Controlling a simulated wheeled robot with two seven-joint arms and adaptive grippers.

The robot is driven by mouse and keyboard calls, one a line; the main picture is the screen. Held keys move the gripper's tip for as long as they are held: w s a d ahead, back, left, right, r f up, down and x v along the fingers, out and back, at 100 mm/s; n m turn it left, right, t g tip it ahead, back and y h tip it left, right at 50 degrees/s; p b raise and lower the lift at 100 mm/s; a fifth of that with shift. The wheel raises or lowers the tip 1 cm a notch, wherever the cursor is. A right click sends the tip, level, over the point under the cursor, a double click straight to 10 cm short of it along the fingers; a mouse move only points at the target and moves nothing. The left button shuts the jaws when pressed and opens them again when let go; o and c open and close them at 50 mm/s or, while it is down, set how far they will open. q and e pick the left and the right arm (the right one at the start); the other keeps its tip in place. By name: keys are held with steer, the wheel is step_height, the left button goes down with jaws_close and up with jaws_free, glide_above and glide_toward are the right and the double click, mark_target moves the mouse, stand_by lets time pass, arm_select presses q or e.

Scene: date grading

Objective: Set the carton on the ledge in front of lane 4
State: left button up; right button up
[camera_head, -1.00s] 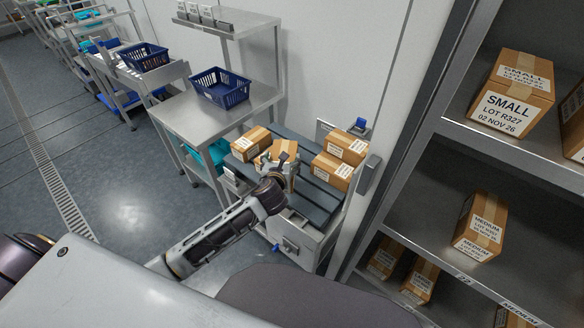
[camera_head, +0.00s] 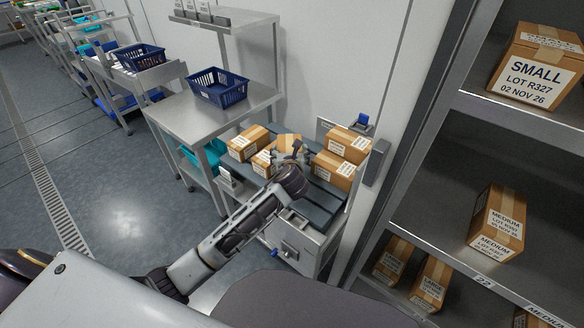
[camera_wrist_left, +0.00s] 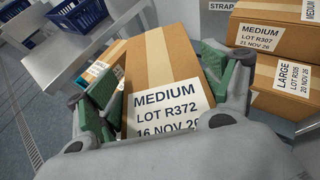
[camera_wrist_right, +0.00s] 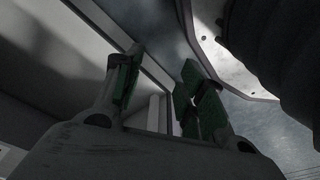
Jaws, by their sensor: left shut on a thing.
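My left gripper (camera_head: 290,158) is shut on a brown carton (camera_head: 288,141) over the dark slatted cart top. In the left wrist view the carton (camera_wrist_left: 160,75) sits between the green finger pads, its label reading MEDIUM, LOT R372, 16 NOV 26. Its lower end is hidden by the gripper. The shelf rack (camera_head: 430,215) stands at the right, with its edge strip marked 22 (camera_head: 483,281); I cannot tell which part is lane 4. My right gripper (camera_wrist_right: 158,82) shows only in its own wrist view, its fingers apart and nothing between them.
Other cartons lie on the cart top (camera_head: 318,203): two at left (camera_head: 247,145) (camera_head: 263,163) and two at right (camera_head: 348,143) (camera_head: 334,171). A steel table (camera_head: 180,105) holds a blue basket (camera_head: 217,88). Shelf cartons include SMALL (camera_head: 535,70) and MEDIUM (camera_head: 497,225).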

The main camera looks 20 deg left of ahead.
mark_target(301, 149)
arm_select(q)
steer(key=shift+w+d+f+b, duration=0.2)
steer(key=shift+w+b, duration=0.2)
steer(key=shift+b, duration=0.1)
steer(key=shift+w+d+f+b, duration=0.15)
steer(key=shift+w+d+b, duration=0.05)
steer(key=shift+w+b, duration=0.2)
steer(key=shift+w+d+f+n+y+b, duration=0.2)
steer(key=shift+w+d+b, duration=0.15)
steer(key=shift+b, duration=0.3)
steer(key=shift+w+d+f+n+y+b, duration=0.2)
steer(key=shift+w+b, duration=0.25)
steer(key=shift+b, duration=0.15)
steer(key=shift+w+d+f+b, duration=0.1)
steer(key=shift+w+d+b, duration=0.3)
steer(key=shift+b, duration=0.35)
steer(key=shift+w+d, duration=0.15)
steer(key=shift+w, duration=0.1)
arm_select(e)
steer(key=w+r, duration=0.1)
steer(key=r, duration=0.1)
steer(key=w+a+r, duration=0.1)
steer(key=w+r, duration=0.1)
steer(key=shift+w+a+r, duration=0.15)
steer(key=shift+w+r, duration=0.05)
steer(key=shift+w, duration=0.1)
